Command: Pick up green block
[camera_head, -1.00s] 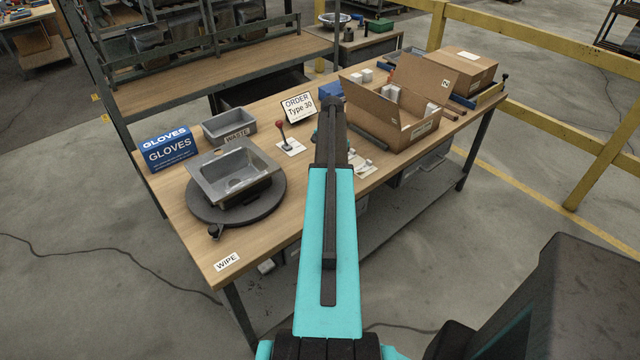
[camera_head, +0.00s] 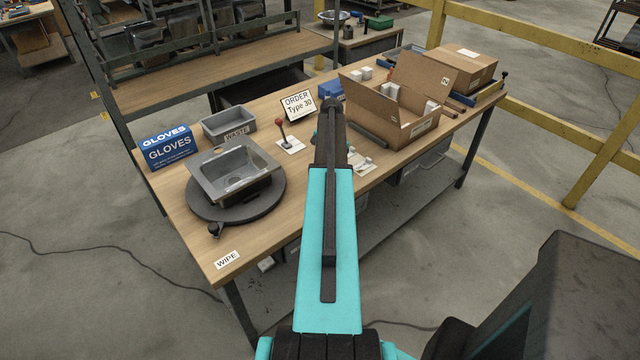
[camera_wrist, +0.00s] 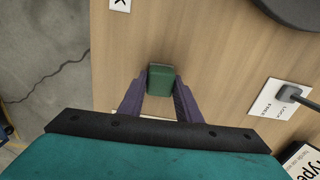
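The green block (camera_wrist: 161,77) shows in the wrist view, upper middle, against the wooden table top. My gripper (camera_wrist: 161,84) has its two dark fingers on the left and right of the block, with the tips very close to its sides. Whether they touch or press on it, I cannot tell. Whether the block rests on the table is also unclear. In the head view my own arm hides the gripper and the green block.
On the workbench (camera_head: 190,226) stand a metal sink on a round turntable (camera_head: 262,206), a grey waste bin (camera_head: 229,123), a gloves box (camera_head: 167,148), an order sign (camera_head: 298,106) and a red-knobbed lever (camera_head: 280,124). An open cardboard box (camera_head: 405,127) stands to the right.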

